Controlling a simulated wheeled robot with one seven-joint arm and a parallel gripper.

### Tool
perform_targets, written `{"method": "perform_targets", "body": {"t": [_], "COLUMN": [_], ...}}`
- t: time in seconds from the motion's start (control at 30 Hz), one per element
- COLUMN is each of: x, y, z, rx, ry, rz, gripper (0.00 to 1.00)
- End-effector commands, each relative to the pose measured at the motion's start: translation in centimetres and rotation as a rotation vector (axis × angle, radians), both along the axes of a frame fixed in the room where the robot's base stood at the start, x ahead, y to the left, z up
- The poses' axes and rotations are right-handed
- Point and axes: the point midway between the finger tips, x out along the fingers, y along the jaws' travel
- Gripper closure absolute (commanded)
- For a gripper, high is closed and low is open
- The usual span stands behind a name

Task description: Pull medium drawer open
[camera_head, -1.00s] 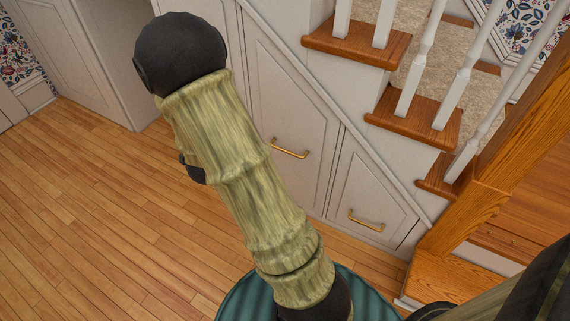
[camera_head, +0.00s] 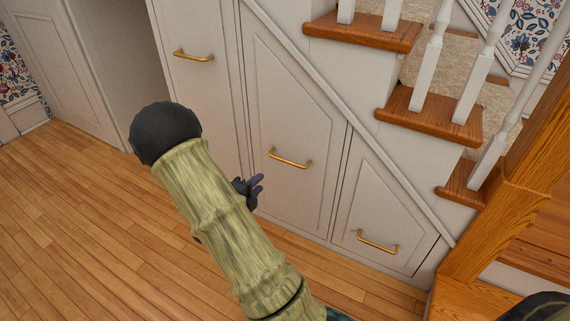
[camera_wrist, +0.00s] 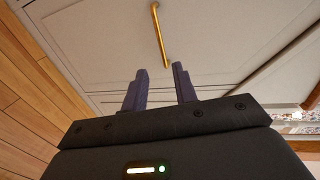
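The medium drawer (camera_head: 285,115) is the middle of three white fronts under the stairs, with a sloping top edge, and it looks closed. Its brass bar handle (camera_head: 290,160) is in plain view. My gripper (camera_head: 257,187) is partly hidden behind my arm, low and left of that handle and apart from it. In the wrist view my gripper (camera_wrist: 160,70) is open, with two dark fingers apart and nothing between them. A brass handle (camera_wrist: 160,35), apparently the medium drawer's, lies just beyond the fingertips, roughly in line with the gap.
A tall front with a brass handle (camera_head: 194,56) stands to the left, and a small front with its handle (camera_head: 378,243) to the right. The wooden stairs (camera_head: 430,115) and newel post (camera_head: 500,210) are at the right. The wooden floor (camera_head: 80,230) is clear at the left.

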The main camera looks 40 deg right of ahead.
Motion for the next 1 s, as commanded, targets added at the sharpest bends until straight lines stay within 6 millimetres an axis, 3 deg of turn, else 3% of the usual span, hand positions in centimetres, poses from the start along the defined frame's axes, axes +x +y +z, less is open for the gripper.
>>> {"method": "perform_targets", "body": {"t": [0.17,0.33,1.0], "x": [0.1,0.7,5.1], "y": [-0.4,-2.0,-12.6], "z": [-0.2,-0.7,-3.2], "rx": [0.001,0.001,0.001], "ry": [0.001,0.000,0.000], "rz": [-0.001,-0.003,-0.002], "gripper": [0.72,0.72,0.72]}}
